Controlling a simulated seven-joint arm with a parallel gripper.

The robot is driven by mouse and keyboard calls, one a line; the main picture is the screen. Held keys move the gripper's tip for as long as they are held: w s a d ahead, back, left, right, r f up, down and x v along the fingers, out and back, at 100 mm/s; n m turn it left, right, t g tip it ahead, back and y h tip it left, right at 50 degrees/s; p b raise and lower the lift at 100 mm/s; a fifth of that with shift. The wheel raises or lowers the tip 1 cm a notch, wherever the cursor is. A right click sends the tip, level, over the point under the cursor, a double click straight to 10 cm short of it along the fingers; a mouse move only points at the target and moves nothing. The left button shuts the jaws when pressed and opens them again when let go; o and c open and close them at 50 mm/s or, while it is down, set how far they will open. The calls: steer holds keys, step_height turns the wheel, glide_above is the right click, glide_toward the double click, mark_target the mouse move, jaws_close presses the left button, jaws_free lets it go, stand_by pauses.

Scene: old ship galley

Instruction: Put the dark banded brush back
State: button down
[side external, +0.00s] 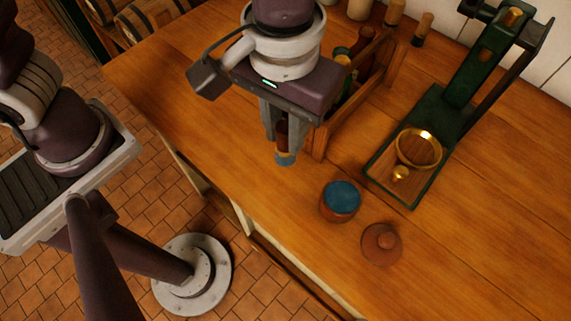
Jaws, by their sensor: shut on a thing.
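My gripper (283,147) is shut on a brush (284,157) and holds it upright over the wooden counter, left of the wooden rack. The brush shows a reddish-brown body, a pale band and a blue-grey lower end; the fingers hide part of it. I cannot tell whether its lower end touches the counter. The wooden rack (318,144) stands just right of my gripper, with several dark and green upright things in it. My gripper hides part of the rack, so I cannot see all its compartments.
A round jar with blue contents (340,201) and a brown knobbed lid (381,243) are on the counter in front. A green metal stand (432,115) with a brass bowl (419,148) is at right. Corked containers (422,29) stand behind. The counter's left part is clear.

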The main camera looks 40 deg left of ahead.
mark_target(285, 161)
step_height(285, 161, down, 8)
steer(key=shift+r, duration=0.1)
steer(key=shift+f, duration=0.2)
steer(key=c, duration=1.2)
jaws_free()
steer(key=shift+c, duration=0.2)
